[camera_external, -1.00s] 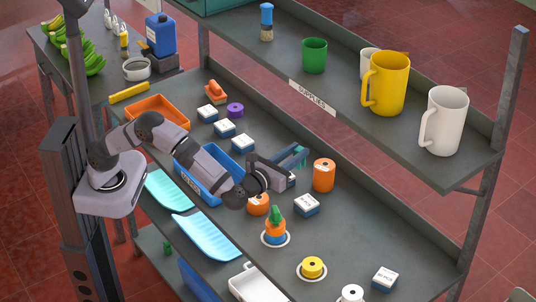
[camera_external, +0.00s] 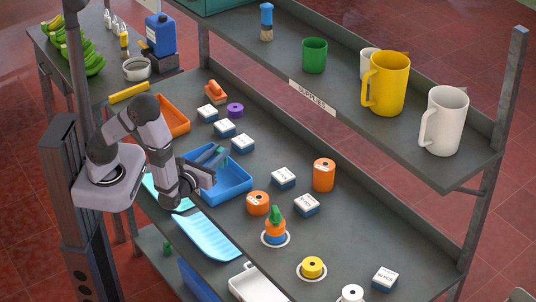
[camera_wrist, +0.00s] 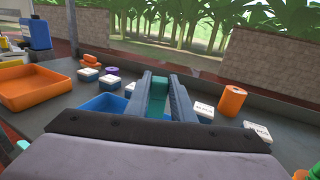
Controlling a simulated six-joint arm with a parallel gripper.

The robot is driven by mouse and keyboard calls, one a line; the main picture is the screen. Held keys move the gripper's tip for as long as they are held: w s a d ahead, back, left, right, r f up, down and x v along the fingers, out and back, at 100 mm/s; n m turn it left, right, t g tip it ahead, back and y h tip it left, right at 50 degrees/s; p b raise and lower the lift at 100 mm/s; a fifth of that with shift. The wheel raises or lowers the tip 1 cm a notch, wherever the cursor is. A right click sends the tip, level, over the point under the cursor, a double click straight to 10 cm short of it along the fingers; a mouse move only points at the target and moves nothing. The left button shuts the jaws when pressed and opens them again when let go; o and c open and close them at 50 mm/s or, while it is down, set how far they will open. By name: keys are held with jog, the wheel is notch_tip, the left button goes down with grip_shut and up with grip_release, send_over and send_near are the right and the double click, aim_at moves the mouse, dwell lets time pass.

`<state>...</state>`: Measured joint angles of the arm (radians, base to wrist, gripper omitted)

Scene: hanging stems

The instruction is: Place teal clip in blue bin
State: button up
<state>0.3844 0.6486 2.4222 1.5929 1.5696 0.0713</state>
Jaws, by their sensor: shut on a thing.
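In the external view the clip is mostly hidden by the fingers. The blue bin also shows in the wrist view (camera_wrist: 100,104), below and left of the fingers, partly covered by my gripper. I cannot tell the exact height of the clip above the bin.
An orange bin (camera_external: 176,127) stands behind the blue bin. White-and-blue boxes (camera_external: 283,177), orange cylinders (camera_external: 323,175) and a purple roll (camera_external: 235,110) stand on the shelf. Light-blue trays (camera_external: 207,237) lie in front. A supplies shelf (camera_external: 340,110) with mugs overhangs the far side.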

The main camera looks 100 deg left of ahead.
jog(key=shift+s+a+r, duration=0.1)
jog(key=shift+s+r, duration=0.2)
jog(key=shift+r, duration=0.1)
jog(key=shift+f, duration=0.1)
send_over(219, 190)
notch_tip(219, 190, down, 6)
jog(key=shift+f+p, duration=0.1)
jog(key=shift+p, duration=0.2)
jog(key=shift+f, duration=1.8)
jog(key=shift+f, duration=0.1)
jog(key=shift+f, duration=0.15)
jog(key=o, duration=1)
